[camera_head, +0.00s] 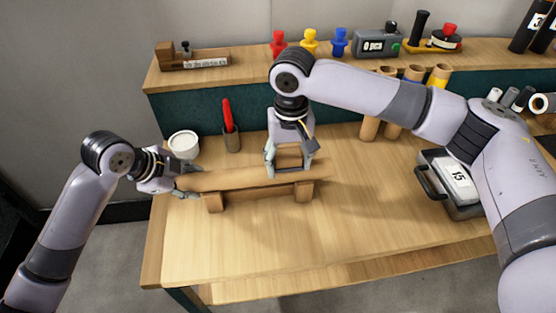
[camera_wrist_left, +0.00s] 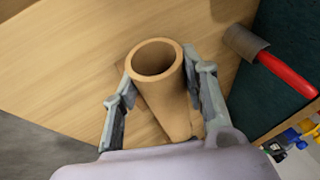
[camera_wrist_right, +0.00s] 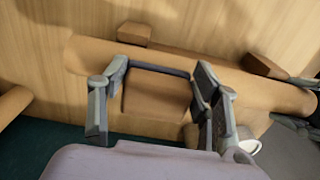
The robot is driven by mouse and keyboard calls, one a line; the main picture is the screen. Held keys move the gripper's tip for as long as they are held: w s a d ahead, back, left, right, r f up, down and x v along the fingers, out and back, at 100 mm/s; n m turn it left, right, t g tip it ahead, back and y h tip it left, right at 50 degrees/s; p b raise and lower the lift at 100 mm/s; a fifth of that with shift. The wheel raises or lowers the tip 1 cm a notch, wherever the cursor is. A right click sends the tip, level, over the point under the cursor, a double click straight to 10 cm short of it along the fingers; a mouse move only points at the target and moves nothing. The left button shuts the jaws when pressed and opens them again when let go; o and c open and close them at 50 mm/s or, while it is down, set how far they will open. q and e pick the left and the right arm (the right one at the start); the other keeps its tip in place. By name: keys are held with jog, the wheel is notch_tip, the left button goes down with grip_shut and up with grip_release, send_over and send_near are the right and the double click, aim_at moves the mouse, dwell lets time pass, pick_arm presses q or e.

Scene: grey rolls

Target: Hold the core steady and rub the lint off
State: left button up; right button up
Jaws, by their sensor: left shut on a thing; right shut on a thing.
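The core, a brown cardboard tube (camera_head: 240,178), lies level across a wooden cradle (camera_head: 258,201). My left gripper (camera_head: 181,186) is shut around its left end; the tube's open mouth (camera_wrist_left: 158,58) shows between the fingers in the left wrist view. My right gripper (camera_head: 290,165) is over the right half of the core, shut on a brown block (camera_wrist_right: 155,97) with a dark grey edge. The block sits at the core's surface; firm contact is hard to tell. The core (camera_wrist_right: 245,87) runs behind the block in the right wrist view. I cannot make out any lint.
A white round tub (camera_head: 184,144) and a grey holder with a red-handled tool (camera_head: 230,128) stand behind the core. Upright brown tubes (camera_head: 370,125) stand at the back right. The front of the table is clear.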

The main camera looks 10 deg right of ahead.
jog(key=shift+d, duration=2.9)
pick_arm(q)
jog(key=shift+s+d, duration=0.1)
pick_arm(e)
jog(key=shift+a, duration=4.7)
jog(key=shift+a+r, duration=0.15)
jog(key=shift+r, duration=0.9)
notch_tip(320, 180, up, 6)
